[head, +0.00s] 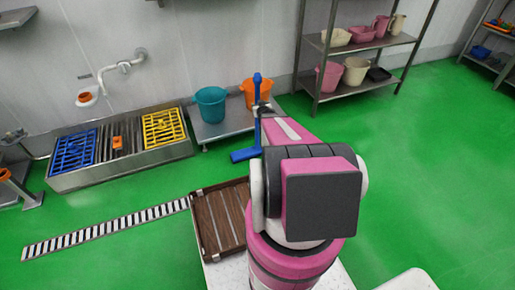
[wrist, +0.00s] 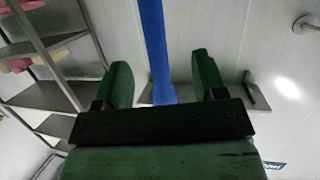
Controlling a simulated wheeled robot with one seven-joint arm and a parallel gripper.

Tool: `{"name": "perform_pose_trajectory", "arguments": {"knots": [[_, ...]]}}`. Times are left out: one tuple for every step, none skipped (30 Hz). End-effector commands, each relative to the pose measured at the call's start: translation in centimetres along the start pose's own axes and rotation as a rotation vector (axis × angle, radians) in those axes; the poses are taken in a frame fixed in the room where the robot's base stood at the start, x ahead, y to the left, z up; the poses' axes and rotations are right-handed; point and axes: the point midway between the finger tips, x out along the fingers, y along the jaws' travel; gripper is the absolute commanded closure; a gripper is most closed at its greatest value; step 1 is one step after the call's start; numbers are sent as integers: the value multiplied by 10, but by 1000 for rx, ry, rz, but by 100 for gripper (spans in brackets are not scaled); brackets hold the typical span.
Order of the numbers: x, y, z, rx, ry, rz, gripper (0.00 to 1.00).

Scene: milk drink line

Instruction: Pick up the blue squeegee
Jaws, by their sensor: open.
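The blue squeegee (head: 245,155) stands upright in the head view, its wide head low by the floor and its handle rising in front of the low metal platform. My gripper (head: 263,107) is at the upper part of the handle; part of the handle is hidden there. In the wrist view the blue squeegee's handle (wrist: 155,45) runs down between the two green fingers of my gripper (wrist: 163,75). The fingers are open, with a visible gap on each side of the handle.
A teal bucket (head: 211,104) and an orange bucket (head: 254,90) stand on the low platform (head: 222,129) behind the squeegee. A metal trough (head: 120,162) with blue and yellow grates is at left. A shelf rack (head: 358,84) stands at right. Green floor (head: 440,170) is clear at right.

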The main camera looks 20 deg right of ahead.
Motion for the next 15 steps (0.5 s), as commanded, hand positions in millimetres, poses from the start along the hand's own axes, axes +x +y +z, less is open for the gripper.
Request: {"name": "perform_pose_trajectory", "arguments": {"knots": [[10, 8, 6, 3, 56, -25, 36], [12, 11, 8, 5, 91, -42, 36], [15, 14, 9, 6, 134, -66, 36], [16, 16, 10, 8, 162, -84, 36], [16, 18, 12, 9, 186, -100, 36], [16, 20, 13, 11, 217, -119, 36], [17, 20, 14, 12, 235, -133, 36], [17, 21, 14, 13, 251, -145, 36], [16, 22, 15, 15, 268, -157, 36], [16, 22, 15, 15, 278, -165, 36], [16, 22, 16, 16, 286, -171, 36], [17, 22, 16, 16, 293, -177, 36], [18, 22, 16, 16, 296, -180, 36], [20, 22, 15, 16, 298, -182, 36], [23, 21, 14, 16, 300, -183, 36]]}}
